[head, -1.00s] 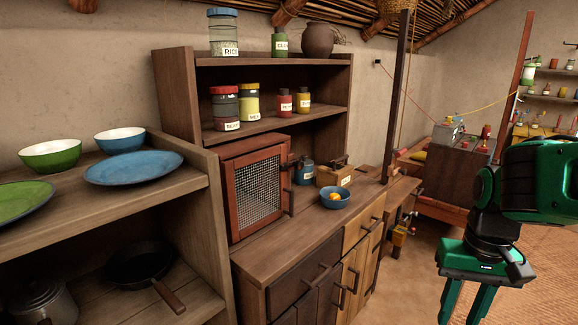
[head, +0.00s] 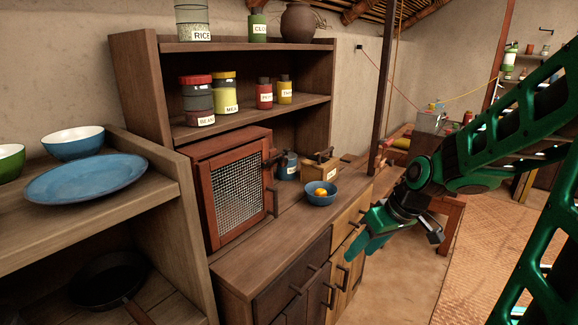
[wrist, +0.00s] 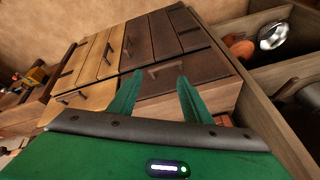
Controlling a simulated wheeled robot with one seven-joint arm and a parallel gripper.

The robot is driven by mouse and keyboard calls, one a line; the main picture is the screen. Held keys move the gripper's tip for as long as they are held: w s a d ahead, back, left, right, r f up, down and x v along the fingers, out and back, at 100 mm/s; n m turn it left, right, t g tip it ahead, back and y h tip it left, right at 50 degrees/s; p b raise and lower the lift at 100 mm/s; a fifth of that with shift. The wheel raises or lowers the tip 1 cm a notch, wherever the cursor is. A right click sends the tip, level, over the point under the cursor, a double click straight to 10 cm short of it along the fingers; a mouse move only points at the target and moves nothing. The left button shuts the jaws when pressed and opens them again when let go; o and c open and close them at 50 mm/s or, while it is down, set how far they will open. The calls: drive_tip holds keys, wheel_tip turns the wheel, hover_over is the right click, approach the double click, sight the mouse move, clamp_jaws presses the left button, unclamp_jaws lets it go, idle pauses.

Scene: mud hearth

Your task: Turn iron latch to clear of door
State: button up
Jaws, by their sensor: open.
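A reddish-brown wooden cabinet with a mesh door (head: 238,190) stands on the counter in the head view. A dark iron latch (head: 270,160) shows at the upper right edge of its door, with a handle bar below it; its exact turn is too small to tell. My gripper (head: 358,252) is in front of the counter, right of and lower than the cabinet, and apart from it. In the wrist view my gripper (wrist: 155,85) has its two fingers spread with nothing between them, facing the counter's drawer fronts. The latch is not in the wrist view.
A blue bowl with yellow-orange items (head: 320,194), a blue jar (head: 287,166) and a wooden box (head: 320,168) stand on the counter (head: 245,270) right of the cabinet. A dark post (head: 381,90) rises behind. Open shelves with a blue plate (head: 86,178) stand at left.

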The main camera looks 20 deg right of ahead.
drive_tip(key=w+a+n+t+y, duration=0.25)
drive_tip(key=w+a, duration=0.25)
drive_tip(key=w, duration=0.3)
drive_tip(key=t+y, duration=0.5)
drive_tip(key=t, duration=0.3)
approach(286, 162)
drive_tip(key=x, duration=0.9)
drive_tip(key=c, duration=1.1)
